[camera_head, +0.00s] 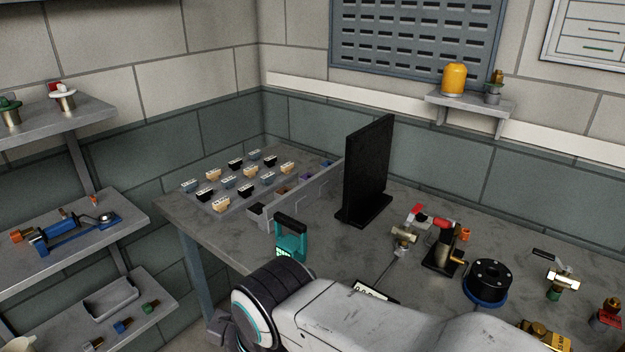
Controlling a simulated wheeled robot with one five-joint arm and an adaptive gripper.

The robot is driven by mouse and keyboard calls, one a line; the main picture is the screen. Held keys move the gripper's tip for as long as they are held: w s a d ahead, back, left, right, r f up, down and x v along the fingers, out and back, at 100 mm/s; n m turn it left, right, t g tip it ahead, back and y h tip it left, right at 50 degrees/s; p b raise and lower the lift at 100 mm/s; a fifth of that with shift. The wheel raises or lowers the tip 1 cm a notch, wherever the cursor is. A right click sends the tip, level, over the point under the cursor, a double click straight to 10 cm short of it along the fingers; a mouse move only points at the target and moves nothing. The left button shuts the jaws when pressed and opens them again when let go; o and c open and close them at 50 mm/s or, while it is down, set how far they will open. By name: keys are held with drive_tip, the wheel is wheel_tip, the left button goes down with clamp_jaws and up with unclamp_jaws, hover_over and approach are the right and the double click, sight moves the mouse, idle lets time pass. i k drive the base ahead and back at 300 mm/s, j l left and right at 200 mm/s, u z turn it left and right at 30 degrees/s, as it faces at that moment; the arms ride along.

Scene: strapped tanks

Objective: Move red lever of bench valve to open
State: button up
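A valve with a red lever (430,213) stands on the bench, right of the black upright panel. Its metal body (403,238) is below the left end of the lever. The lever lies roughly level, pointing right, with a pale patch on it. My arm crosses the bottom of the picture, in front of and below the valve, and is apart from it. The fingers of my gripper do not show. A dark part of my arm's end is at the lower left, too unclear to tell its state.
A black panel (368,170) stands left of the valve. A dark fitting (440,250) and a round black part (486,280) are to its right. A black-lever valve (560,275) is farther right. A teal meter (290,240) stands near the front edge. Wall shelves (75,238) are at left.

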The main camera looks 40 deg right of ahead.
sight(418, 206)
drive_tip(key=z, duration=2.1)
